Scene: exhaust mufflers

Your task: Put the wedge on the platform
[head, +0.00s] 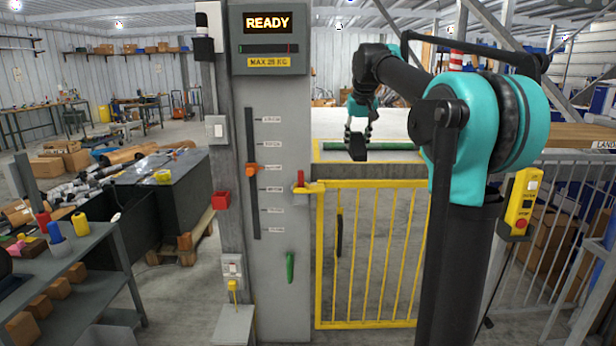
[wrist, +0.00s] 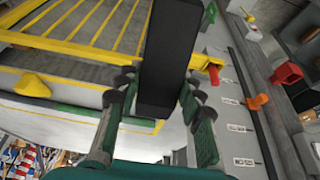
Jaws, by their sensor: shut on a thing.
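My gripper (head: 359,132) is beyond the yellow gate, to the right of the grey control column. It is shut on a black block, the wedge (head: 354,154), which hangs just below the fingertips in the head view. In the wrist view the wedge (wrist: 169,62) is a long dark block between the green fingers of my gripper (wrist: 160,90). The platform (head: 330,157) appears as a pale surface with yellow edging and a green bar behind the gate. I cannot tell if the wedge touches it.
The yellow gate (head: 372,255) stands closed in front, with a yellow latch and red handle (head: 302,184) at its left. The grey column (head: 270,200) carries a READY display and an orange slider (head: 252,169). A yellow control box (head: 523,200) hangs on the right fence.

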